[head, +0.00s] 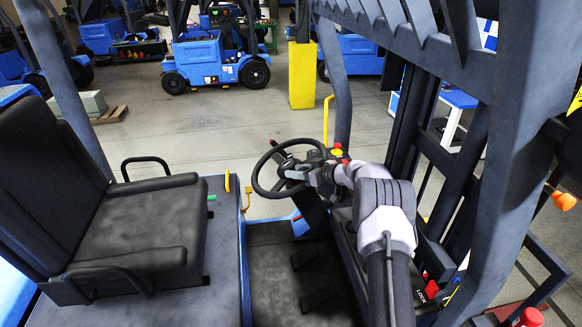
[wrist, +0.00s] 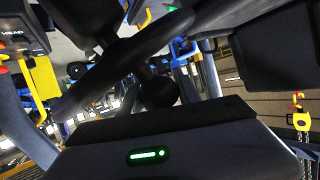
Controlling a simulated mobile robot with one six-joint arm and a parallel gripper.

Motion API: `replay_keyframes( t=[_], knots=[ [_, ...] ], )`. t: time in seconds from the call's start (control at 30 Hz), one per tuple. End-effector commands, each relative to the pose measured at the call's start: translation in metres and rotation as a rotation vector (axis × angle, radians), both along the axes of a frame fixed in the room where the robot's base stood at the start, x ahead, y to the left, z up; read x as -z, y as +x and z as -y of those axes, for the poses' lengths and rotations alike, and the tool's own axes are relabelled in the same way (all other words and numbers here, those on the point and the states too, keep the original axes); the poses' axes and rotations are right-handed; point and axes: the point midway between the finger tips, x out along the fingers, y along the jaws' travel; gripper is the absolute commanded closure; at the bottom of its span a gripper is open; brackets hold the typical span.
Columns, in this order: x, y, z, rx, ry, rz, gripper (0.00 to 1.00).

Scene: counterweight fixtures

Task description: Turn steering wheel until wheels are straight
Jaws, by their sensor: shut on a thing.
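The black steering wheel (head: 255,174) of the forklift stands tilted on its column in the middle of the head view. My gripper (head: 297,174) reaches in from the right and is shut on the steering wheel; the fingers look small and the exact contact is partly hidden. In the wrist view a dark curved bar, seemingly the wheel's rim (wrist: 125,52), runs diagonally across, with a dark hub-like part below it. The fingertips do not show clearly there. The forklift's own road wheels are out of sight, so their angle cannot be told.
A black seat (head: 120,225) with armrests is left of the steering wheel. The mast (head: 500,170) and frame posts close off the right. A yellow post (head: 302,75) and a blue forklift (head: 213,60) stand behind on open grey floor. A yellow hook (wrist: 297,108) hangs in the wrist view.

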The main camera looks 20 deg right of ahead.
Motion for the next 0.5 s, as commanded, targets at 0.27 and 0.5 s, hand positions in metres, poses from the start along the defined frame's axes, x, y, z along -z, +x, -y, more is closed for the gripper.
replay_keyframes(
  t=[0.27, 0.5],
  knots=[
    [0.0008, -0.0018, 0.0035, -0.044, -0.004, -0.027, 1.00],
    [0.0029, -0.0027, 0.0038, -0.047, -0.003, -0.033, 1.00]
  ],
)
